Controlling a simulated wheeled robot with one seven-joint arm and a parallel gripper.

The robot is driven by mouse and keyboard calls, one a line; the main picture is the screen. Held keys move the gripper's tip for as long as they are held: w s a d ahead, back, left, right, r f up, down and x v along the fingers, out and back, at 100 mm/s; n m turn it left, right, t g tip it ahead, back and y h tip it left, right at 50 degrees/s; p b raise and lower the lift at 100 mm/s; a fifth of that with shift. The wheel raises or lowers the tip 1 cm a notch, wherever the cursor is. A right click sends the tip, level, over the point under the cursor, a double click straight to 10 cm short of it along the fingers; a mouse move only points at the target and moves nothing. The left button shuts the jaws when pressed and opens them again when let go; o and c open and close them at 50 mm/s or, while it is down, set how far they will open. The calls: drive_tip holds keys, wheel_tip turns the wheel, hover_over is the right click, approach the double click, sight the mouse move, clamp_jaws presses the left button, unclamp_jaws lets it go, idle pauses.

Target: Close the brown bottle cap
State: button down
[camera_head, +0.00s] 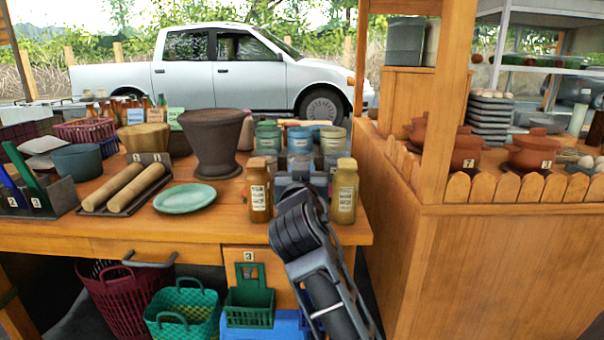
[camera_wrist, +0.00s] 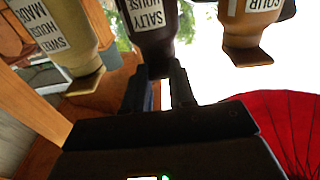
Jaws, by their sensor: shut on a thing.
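Three labelled sauce bottles show upside down in the wrist view. The dark brown "Salty House" bottle (camera_wrist: 152,38) is in the middle, with its top end between the two fingers of my gripper (camera_wrist: 160,85). My gripper is shut on this bottle's top; the fingers and dark tones hide how its cap sits. An orange-brown "Sour" bottle (camera_wrist: 250,35) and a tan "Sweet" bottle (camera_wrist: 70,38) stand on either side. In the head view my gripper (camera_head: 298,182) is between the orange-brown bottle (camera_head: 259,192) and the yellowish bottle (camera_head: 344,192), and hides the dark bottle.
The bottles stand near the front edge of the wooden table (camera_head: 215,222). A green plate (camera_head: 185,198) and a large dark mortar (camera_head: 212,140) are to the left. Several jars (camera_head: 268,138) stand behind. A wooden counter (camera_head: 500,255) rises close on the right.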

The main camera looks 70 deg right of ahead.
drive_tip(key=shift+f, duration=0.15)
drive_tip(key=c, duration=0.9)
unclamp_jaws()
drive_tip(key=shift+v, duration=3.9)
